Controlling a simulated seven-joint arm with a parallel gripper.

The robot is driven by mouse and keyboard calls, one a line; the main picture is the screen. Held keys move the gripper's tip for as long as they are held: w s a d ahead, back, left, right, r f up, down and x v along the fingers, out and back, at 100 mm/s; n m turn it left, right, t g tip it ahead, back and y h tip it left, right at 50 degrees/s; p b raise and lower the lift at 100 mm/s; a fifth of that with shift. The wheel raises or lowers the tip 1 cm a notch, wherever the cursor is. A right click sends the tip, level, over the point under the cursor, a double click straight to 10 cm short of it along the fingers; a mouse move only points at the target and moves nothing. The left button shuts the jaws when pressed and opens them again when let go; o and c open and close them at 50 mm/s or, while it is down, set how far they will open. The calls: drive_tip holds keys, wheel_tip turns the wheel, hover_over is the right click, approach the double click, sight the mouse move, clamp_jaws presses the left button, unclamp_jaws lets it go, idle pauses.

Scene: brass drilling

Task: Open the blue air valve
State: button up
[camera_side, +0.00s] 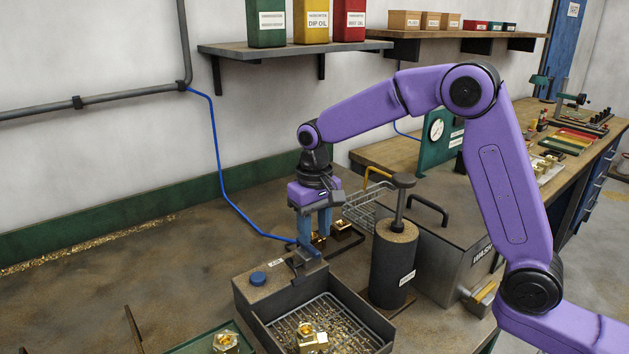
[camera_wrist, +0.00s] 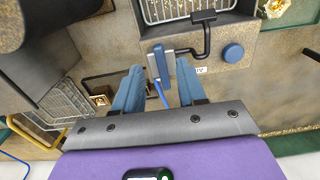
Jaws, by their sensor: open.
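My gripper (camera_side: 313,236) points down over the back edge of the dark metal tray box, its two blue fingers apart. In the wrist view my gripper (camera_wrist: 158,70) is open. A blue-grey valve lever (camera_wrist: 160,63) with a light grey cross bar shows between the fingertips; a blue hose runs from it. I cannot tell whether the fingers touch it. In the side view the fingers partly hide the valve. A round blue knob (camera_side: 258,278) sits on the box top to the left; it also shows in the wrist view (camera_wrist: 233,53), right of the lever.
A black bent pipe (camera_wrist: 206,38) runs from the valve toward the mesh-floored tray (camera_side: 336,300), which holds a brass part (camera_side: 310,337). A dark cylinder with a plunger (camera_side: 394,262) stands close to the right. A wash tank (camera_side: 440,262) with a wire basket is behind it.

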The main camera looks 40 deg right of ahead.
sight(316, 252)
wheel_tip(316, 252, up, 13)
idle(0.3)
drive_tip(key=shift+s, duration=0.1)
idle(0.4)
drive_tip(key=s+d+f+n, duration=0.3)
drive_tip(key=s+f+n, duration=0.1)
drive_tip(key=s, duration=0.7)
drive_tip(key=s+d+f+n, duration=0.3)
drive_tip(key=s+f+n, duration=0.1)
drive_tip(key=s, duration=0.7)
drive_tip(key=s+d+f+n, duration=0.3)
drive_tip(key=s+f+n, duration=0.1)
drive_tip(key=s, duration=0.7)
drive_tip(key=shift+s+n, duration=0.3)
drive_tip(key=shift+n, duration=0.1)
